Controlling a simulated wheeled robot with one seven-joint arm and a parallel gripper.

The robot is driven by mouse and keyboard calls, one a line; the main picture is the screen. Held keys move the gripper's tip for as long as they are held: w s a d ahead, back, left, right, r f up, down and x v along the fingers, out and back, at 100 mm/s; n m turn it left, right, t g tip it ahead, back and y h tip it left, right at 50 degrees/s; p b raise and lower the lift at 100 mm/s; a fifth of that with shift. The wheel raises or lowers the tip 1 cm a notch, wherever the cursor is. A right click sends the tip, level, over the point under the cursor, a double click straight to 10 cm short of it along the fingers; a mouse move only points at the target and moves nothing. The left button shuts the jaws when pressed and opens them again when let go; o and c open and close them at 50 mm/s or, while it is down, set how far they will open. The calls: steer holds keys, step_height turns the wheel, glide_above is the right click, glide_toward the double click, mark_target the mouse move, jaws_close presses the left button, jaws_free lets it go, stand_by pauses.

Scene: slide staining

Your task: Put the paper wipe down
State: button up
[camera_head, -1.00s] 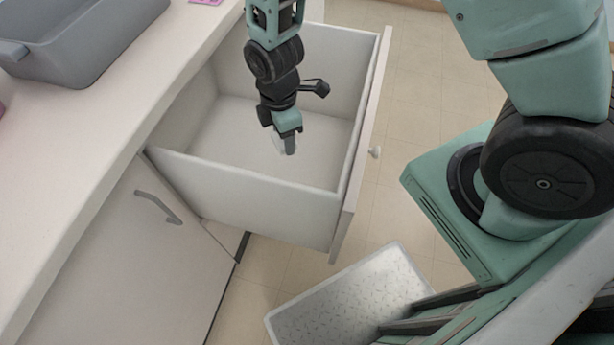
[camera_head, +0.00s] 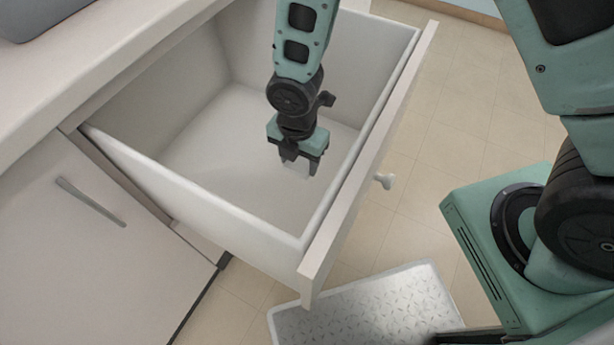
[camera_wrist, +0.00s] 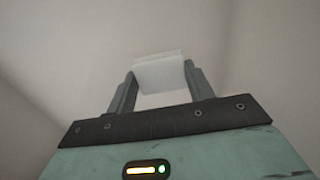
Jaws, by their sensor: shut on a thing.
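The paper wipe (camera_wrist: 160,74) is a small white folded piece held between the two fingers of my gripper (camera_wrist: 158,88) in the wrist view. In the head view my gripper (camera_head: 299,165) points down inside the open drawer (camera_head: 273,232), and a pale bit of the wipe (camera_head: 297,170) shows between the fingertips. The gripper is shut on the wipe. The drawer's inside looks empty and white. I cannot tell whether the wipe touches the drawer floor.
The drawer's walls and its front panel (camera_head: 372,160) surround my gripper. A counter (camera_head: 120,50) with a grey container (camera_head: 35,15) lies at the left. A cabinet door (camera_head: 80,240) is below it. A light textured step (camera_head: 370,305) stands on the floor.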

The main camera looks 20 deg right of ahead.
mark_target(300, 185)
step_height(300, 185, down, 8)
steer(key=shift+r+b, duration=0.15)
steer(key=shift+b, duration=0.6)
steer(key=o, duration=1)
step_height(300, 185, up, 12)
steer(key=p, duration=0.3)
